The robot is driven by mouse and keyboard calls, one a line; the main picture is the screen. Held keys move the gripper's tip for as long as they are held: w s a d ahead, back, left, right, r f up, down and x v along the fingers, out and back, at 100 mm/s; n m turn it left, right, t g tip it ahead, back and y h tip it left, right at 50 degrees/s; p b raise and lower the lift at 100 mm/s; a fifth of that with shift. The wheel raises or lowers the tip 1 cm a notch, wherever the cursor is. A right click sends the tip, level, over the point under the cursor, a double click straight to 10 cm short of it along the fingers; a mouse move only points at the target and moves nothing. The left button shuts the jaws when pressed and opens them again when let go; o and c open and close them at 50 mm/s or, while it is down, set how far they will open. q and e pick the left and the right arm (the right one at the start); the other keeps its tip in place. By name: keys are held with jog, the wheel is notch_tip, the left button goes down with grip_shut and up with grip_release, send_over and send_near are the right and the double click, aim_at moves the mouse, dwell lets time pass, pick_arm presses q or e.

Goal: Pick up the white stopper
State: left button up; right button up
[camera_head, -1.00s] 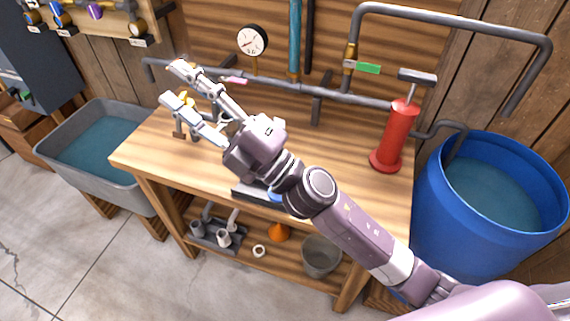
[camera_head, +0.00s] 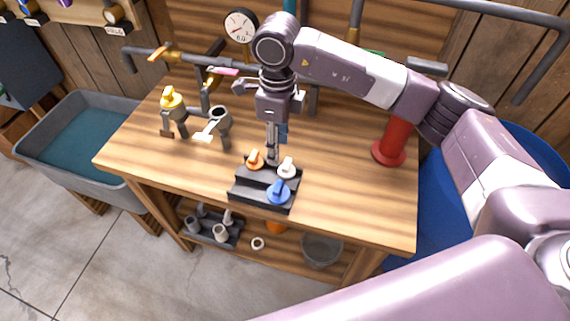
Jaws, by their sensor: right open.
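The white stopper (camera_head: 287,168) stands in a black stepped holder (camera_head: 247,196) on the wooden workbench. An orange stopper (camera_head: 255,161) stands to its left and a blue stopper (camera_head: 278,192) in front of it. My right gripper (camera_head: 272,158) points down at the holder's back edge, its fingertips between and slightly behind the orange and white stoppers. It is open and holds nothing. From this angle I cannot tell its exact height above the holder. My left gripper is not in view.
A yellow-topped valve fitting (camera_head: 172,99) and an open grey pipe fitting (camera_head: 219,118) stand on the bench to the left. A red hand pump (camera_head: 393,143) stands at the right, partly behind my arm. Grey pipes run behind. The bench front right is clear.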

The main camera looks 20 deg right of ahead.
aim_at(284, 164)
jog(key=shift+d+f, duration=0.25)
jog(key=shift+d, duration=0.05)
jog(key=f, duration=0.2)
jog(key=f+p, duration=0.1)
jog(key=f, duration=0.1)
jog(key=f+p, duration=0.1)
jog(key=f, duration=0.1)
jog(key=shift+s+d+f, duration=0.15)
jog(key=shift+d, duration=0.2)
jog(key=shift+f+p, duration=0.3)
jog(key=shift+f, duration=0.1)
jog(key=shift+c, duration=0.2)
jog(key=c, duration=0.9)
jog(key=shift+r, duration=0.15)
